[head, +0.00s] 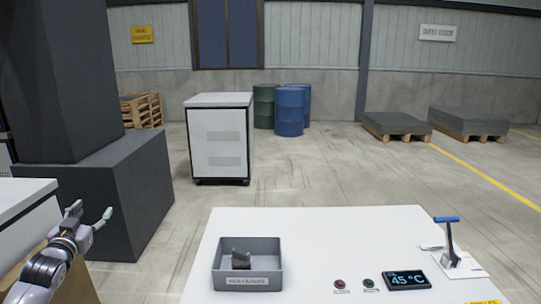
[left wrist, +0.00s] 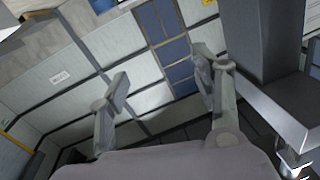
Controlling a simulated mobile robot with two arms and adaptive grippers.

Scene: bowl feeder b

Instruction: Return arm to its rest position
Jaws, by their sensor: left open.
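My left gripper (head: 90,214) is at the left of the head view, raised in the air to the left of the white table, its fingers apart and empty. In the left wrist view, the two fingers of the left gripper (left wrist: 160,88) stand well apart with nothing between them; the wall and window show behind. My right gripper is not in view. On the white table (head: 320,235), a grey bin (head: 247,281) holds a dark grey piece (head: 241,257).
The table also carries a red button (head: 340,284), a green button (head: 368,283), a 45 °C display (head: 407,280) and a blue-handled lever (head: 447,220). A dark block (head: 105,190) stands close behind the left gripper. A white cabinet (head: 220,140) and barrels (head: 289,110) stand farther back.

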